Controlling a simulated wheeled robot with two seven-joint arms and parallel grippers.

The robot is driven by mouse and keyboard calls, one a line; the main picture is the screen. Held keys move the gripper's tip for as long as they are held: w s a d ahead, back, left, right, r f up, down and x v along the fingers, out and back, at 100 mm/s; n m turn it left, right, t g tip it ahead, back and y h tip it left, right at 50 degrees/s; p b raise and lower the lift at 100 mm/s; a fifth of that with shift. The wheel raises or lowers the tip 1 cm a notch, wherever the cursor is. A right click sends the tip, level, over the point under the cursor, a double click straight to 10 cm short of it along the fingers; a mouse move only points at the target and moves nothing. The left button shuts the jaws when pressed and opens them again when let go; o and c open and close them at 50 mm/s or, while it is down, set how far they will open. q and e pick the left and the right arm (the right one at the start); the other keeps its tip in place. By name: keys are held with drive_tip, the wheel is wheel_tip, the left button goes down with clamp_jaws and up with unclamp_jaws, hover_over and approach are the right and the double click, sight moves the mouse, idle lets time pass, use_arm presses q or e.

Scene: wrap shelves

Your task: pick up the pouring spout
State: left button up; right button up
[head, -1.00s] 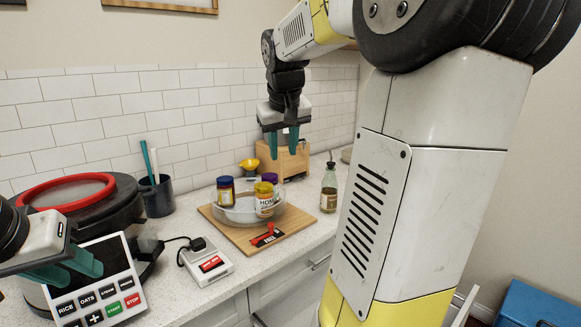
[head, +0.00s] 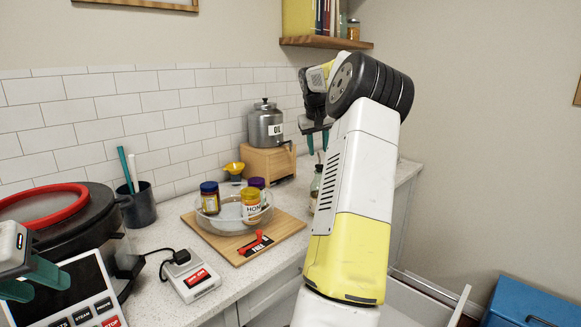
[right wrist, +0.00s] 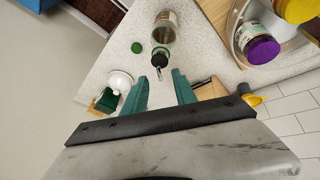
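The pouring spout (right wrist: 158,60), black with a thin metal tip, shows in the right wrist view at the mouth of a glass bottle (right wrist: 165,28). I cannot tell how firmly it sits there. In the head view the bottle (head: 315,188) stands on the counter, partly hidden by my right arm. My right gripper (head: 318,144) is open and empty above the bottle area. In the right wrist view its teal fingers (right wrist: 160,84) are apart, with the spout just beyond their tips. My left gripper (head: 34,280) is open and empty beside the cooker.
A green cap (right wrist: 136,47) lies near the bottle. A wooden board (head: 275,238) holds a glass bowl (head: 228,222) with jars. An oil can (head: 265,128) on a wooden block (head: 262,163), a yellow funnel (head: 235,168) and the cooker (head: 90,215) stand around.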

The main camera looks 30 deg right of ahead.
sight(318, 153)
drive_tip(key=x, duration=0.4)
drive_tip(key=shift+w+d+f, duration=0.1)
drive_tip(key=shift+w+f, duration=0.05)
drive_tip(key=shift+f, duration=0.15)
clamp_jaws()
drive_tip(key=shift+r, duration=0.15)
